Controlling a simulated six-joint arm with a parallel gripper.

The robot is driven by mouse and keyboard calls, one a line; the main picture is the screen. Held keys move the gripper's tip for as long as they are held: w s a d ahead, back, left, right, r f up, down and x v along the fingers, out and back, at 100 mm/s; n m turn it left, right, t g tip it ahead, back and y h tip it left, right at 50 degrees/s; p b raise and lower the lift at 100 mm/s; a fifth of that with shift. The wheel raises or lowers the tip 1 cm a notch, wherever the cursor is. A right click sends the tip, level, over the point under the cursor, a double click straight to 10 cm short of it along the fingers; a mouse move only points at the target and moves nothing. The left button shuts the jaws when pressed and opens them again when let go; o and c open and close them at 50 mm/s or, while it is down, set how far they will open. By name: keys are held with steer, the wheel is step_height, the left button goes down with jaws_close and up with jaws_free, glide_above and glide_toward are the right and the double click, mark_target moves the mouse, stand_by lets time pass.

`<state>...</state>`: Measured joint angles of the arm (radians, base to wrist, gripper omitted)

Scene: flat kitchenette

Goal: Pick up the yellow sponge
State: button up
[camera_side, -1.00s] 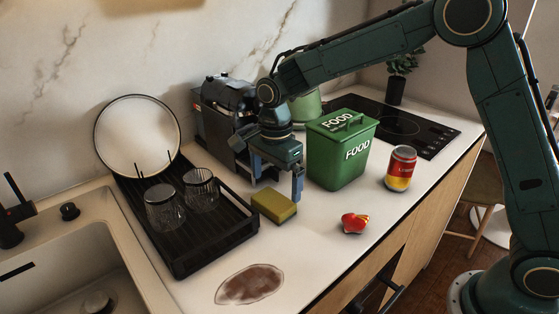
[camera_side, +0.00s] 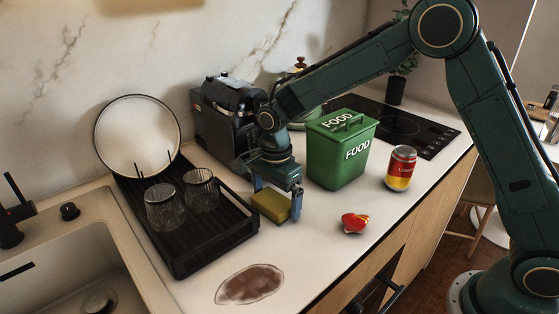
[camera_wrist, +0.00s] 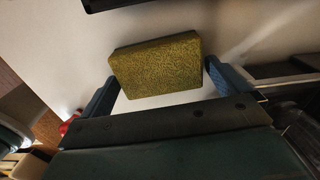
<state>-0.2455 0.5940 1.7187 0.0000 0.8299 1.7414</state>
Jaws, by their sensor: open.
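The yellow sponge (camera_side: 270,206) lies on the white counter, just right of the black dish rack. My gripper (camera_side: 276,203) is open and lowered over it, with one finger on each side of the sponge. In the wrist view the sponge (camera_wrist: 157,68) shows its green-yellow top, with my gripper's blue fingertips (camera_wrist: 160,78) at its left and right. Small gaps seem to show between the fingers and the sponge. Part of the sponge's right end is hidden by a finger in the side view.
The black dish rack (camera_side: 183,262) holds two glasses and a round plate at left. A green food bin (camera_side: 335,160) stands behind right of my gripper. A red can (camera_side: 400,168), a small red item (camera_side: 354,222) and a brown stain (camera_side: 250,284) are on the counter.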

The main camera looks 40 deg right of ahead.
mark_target(276, 198)
steer(key=c, duration=0.8)
steer(key=shift+r, duration=0.2)
step_height(276, 198, up, 10)
steer(key=shift+f, duration=0.15)
stand_by(0.3)
stand_by(0.4)
